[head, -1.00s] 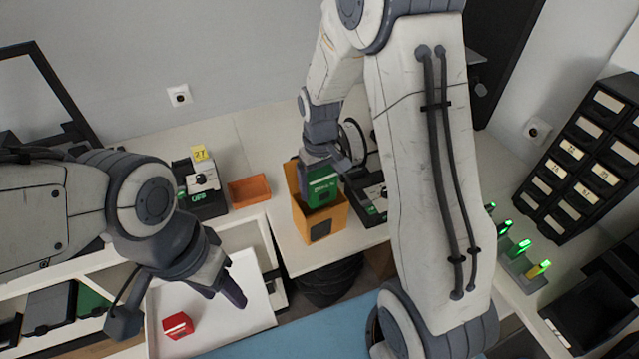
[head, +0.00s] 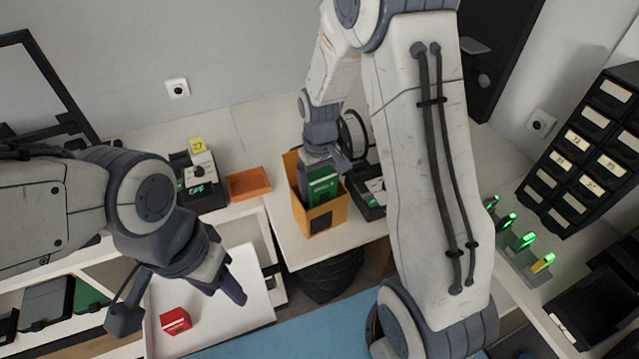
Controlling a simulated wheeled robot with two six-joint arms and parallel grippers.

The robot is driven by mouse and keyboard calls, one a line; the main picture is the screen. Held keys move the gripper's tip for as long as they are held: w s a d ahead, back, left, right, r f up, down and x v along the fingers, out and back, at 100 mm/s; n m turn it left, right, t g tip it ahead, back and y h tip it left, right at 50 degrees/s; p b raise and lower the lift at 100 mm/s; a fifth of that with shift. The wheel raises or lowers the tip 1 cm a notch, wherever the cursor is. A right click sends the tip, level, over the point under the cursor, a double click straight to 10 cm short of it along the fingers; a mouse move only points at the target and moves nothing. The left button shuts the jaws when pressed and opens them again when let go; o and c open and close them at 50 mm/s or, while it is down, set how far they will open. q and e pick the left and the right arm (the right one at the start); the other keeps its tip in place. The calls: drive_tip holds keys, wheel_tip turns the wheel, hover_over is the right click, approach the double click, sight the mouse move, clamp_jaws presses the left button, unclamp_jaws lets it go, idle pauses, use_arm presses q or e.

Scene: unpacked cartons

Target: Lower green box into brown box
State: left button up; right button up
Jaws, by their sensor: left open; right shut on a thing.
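The green box (head: 322,186) is upright, its lower part inside the open brown box (head: 322,218) and its upper part above the rim. The brown box stands on the white table, its front wall hiding the bottom of the green box. My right gripper (head: 322,164) reaches down from above and is shut on the green box at its top. My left gripper (head: 180,306) is open and empty, above the white tray near a small red box.
The small red box (head: 175,321) lies in the white tray (head: 220,325). An orange tray (head: 248,184) sits left of the brown box. A black device (head: 370,192) stands close on its right. Drawer racks (head: 585,150) stand at the far right.

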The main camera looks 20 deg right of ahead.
drive_tip(key=shift+f+b, duration=0.75)
drive_tip(key=shift+f, duration=0.5)
drive_tip(key=o, duration=1.2)
drive_tip(key=shift+c, duration=0.2)
wheel_tip(320, 180, up, 11)
drive_tip(key=p, duration=0.9)
drive_tip(key=shift+r+p, duration=0.1)
drive_tip(key=shift+p, duration=0.2)
